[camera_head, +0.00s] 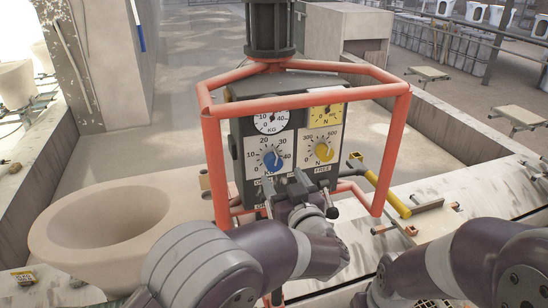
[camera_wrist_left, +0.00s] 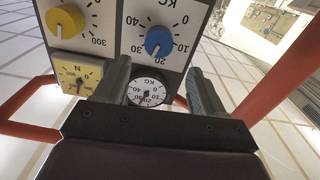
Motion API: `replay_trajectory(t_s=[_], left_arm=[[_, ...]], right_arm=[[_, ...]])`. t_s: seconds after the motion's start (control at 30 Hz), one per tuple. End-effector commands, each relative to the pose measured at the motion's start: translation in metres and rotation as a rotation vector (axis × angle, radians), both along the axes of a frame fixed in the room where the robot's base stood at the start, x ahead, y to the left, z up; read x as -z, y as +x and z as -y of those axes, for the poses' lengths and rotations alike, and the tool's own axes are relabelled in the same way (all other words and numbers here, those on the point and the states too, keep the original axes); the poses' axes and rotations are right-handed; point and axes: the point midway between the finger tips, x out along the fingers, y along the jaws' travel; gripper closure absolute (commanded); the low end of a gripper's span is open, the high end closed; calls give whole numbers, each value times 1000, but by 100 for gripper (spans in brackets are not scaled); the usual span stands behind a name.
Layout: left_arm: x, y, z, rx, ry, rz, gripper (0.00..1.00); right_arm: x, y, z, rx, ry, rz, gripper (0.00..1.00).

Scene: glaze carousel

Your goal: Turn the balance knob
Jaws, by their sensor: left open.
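A dark control box (camera_head: 233,150) with white and yellow panels hangs inside a red tube frame. A blue knob (camera_head: 272,161) sits on its left panel, below a white KG gauge (camera_head: 270,122). A yellow knob (camera_head: 323,152) sits on the right panel, below a yellow N gauge (camera_head: 325,113). I cannot read which knob is named balance. My left gripper (camera_head: 289,187) is open and empty, just below and in front of the blue knob. In the left wrist view the blue knob (camera_wrist_left: 159,41) lies beyond the gap between the fingertips (camera_wrist_left: 158,65), apparently untouched. My right gripper is not visible.
The red frame (camera_head: 213,160) surrounds the box on both sides. A large pale basin (camera_head: 65,240) stands at the left. A yellow-handled tool (camera_head: 388,194) and other bars lie to the right. A dark-balled lever (camera_head: 331,212) shows beside my left gripper.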

Motion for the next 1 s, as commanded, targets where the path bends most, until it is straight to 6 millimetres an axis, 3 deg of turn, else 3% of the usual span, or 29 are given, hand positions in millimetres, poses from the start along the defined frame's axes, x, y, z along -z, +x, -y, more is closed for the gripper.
replay_trajectory(t_s=[0.03, 0.2, 0.57, 0.6, 0.77, 1.0], left_arm=[[-5, 14, -7, -6, 1, -3, 30], [-2, 45, -17, -3, -1, -3, 30], [-3, 47, -12, 1, 3, 4, 30], [-3, 47, -12, 1, 3, 4, 34], [-1, 51, -16, 0, 0, 1, 86], [1, 55, -20, 0, -11, 1, 86]], right_arm=[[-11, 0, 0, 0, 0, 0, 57], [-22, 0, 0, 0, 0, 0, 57], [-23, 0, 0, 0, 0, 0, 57], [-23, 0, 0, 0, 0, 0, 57], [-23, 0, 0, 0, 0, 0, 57], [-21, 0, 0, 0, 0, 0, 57]])
